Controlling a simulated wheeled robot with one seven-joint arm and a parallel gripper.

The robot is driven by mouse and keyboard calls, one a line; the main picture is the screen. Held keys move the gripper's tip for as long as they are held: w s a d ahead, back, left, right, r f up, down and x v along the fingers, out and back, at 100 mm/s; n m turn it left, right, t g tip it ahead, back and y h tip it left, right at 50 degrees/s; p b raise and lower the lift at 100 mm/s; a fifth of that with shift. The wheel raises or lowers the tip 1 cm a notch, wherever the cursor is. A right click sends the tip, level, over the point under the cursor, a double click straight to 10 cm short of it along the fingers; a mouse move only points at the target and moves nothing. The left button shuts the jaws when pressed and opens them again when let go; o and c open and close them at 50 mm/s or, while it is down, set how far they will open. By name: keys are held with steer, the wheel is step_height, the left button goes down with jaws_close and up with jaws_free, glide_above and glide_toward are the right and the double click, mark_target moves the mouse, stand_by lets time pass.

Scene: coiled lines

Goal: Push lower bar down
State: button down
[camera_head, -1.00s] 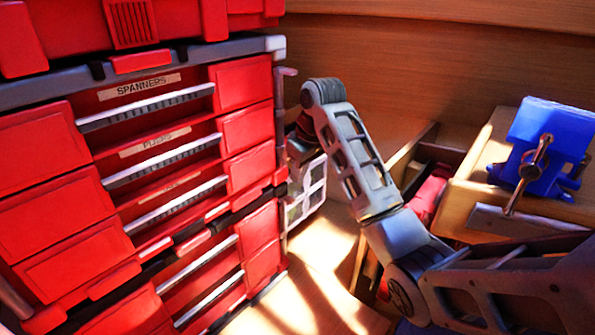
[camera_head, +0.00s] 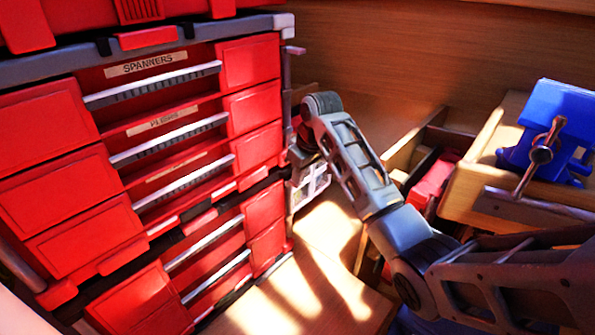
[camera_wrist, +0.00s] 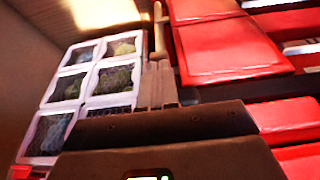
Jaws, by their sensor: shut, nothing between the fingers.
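The red tool chest (camera_head: 170,150) fills the left of the head view, with several silver drawer handles and a label reading SPANNERS. A thin grey vertical bar (camera_head: 287,95) runs along its right edge, with a small knob at the top. In the wrist view a slim upright bar (camera_wrist: 160,25) stands beside the red drawers (camera_wrist: 228,48). Which piece is the lower bar I cannot tell for sure. My gripper (camera_wrist: 159,75) is shut and empty, its grey fingers close to that bar; contact is unclear. In the head view my arm hides most of the gripper at the chest's right edge.
A white-framed case with clear panes (camera_wrist: 68,88) stands left of my fingers and shows in the head view (camera_head: 312,185). A blue vise (camera_head: 550,135) sits on a wooden bench at right. Sunlit wooden floor (camera_head: 310,270) lies before the chest.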

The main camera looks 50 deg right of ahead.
steer(key=shift+s+f, duration=0.1)
steer(key=shift+f, duration=0.95)
steer(key=v, duration=0.8)
steer(key=shift+w+r, duration=0.2)
steer(key=shift+r, duration=0.05)
steer(key=shift+a, duration=0.1)
